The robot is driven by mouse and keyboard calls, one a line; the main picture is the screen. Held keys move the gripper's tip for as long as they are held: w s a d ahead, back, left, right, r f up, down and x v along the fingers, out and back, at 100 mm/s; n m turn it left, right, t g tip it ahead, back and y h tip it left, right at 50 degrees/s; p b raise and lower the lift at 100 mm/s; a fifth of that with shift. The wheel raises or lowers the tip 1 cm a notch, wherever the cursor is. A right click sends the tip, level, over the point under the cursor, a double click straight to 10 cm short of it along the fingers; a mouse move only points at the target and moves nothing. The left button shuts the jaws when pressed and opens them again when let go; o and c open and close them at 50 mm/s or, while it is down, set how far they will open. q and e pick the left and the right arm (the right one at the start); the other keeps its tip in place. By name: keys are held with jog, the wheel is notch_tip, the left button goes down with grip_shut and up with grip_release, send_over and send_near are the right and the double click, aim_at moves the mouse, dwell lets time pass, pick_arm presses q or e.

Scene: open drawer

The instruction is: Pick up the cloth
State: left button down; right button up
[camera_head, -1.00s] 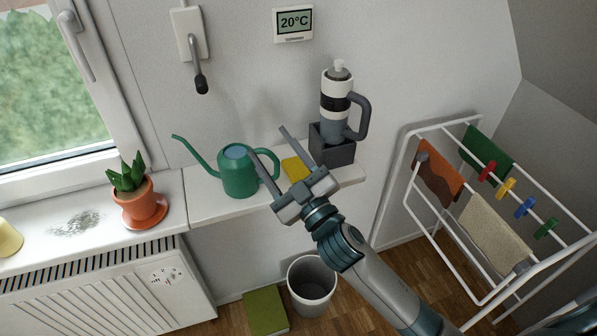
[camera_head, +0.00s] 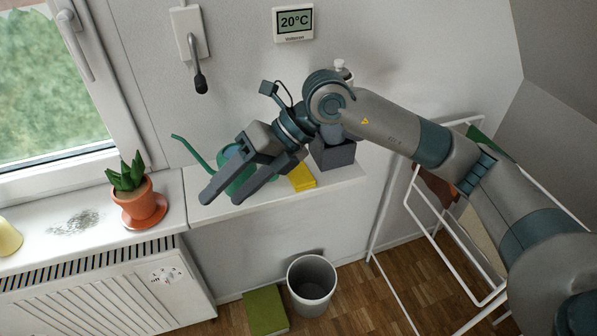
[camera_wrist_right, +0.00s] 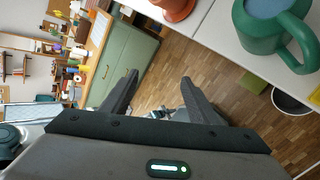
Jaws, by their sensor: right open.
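Cloths hang on the white drying rack at the right in the head view. A brown-orange cloth (camera_head: 436,187) and a green cloth (camera_head: 488,142) show partly past my right arm; the beige one is mostly hidden behind it. A flat yellow item (camera_head: 301,177), cloth or sponge, lies on the white ledge. My right gripper (camera_head: 222,199) is open and empty, its fingers pointing down-left in front of the green watering can (camera_head: 232,158). In the right wrist view the fingers (camera_wrist_right: 160,80) are apart with only distant floor and furniture between them. My left gripper is not in view.
A potted plant (camera_head: 141,203) stands on the sill beside a dark smudge (camera_head: 75,222). A grey box (camera_head: 335,154) holds a bottle, now mostly hidden. A white bin (camera_head: 311,287) and a green item (camera_head: 265,311) are on the floor. The drying rack (camera_head: 377,215) is partly covered by my arm.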

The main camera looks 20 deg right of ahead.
jog(key=w+d+r+m+t+h, duration=0.1)
jog(key=w+d+h, duration=0.3)
jog(key=d, duration=0.5)
jog(key=w+d+r+m+t+h, duration=0.1)
jog(key=w+d+h, duration=0.4)
jog(key=d, duration=0.5)
jog(key=shift+w+r+m+t, duration=0.25)
jog(key=shift+r+m+t, duration=0.25)
jog(key=shift+t, duration=0.7)
jog(key=shift+f, duration=0.2)
jog(key=p, duration=0.5)
send_over(302, 174)
notch_tip(302, 174, down, 11)
jog(key=shift+s+r, duration=0.15)
jog(key=shift+f, duration=0.25)
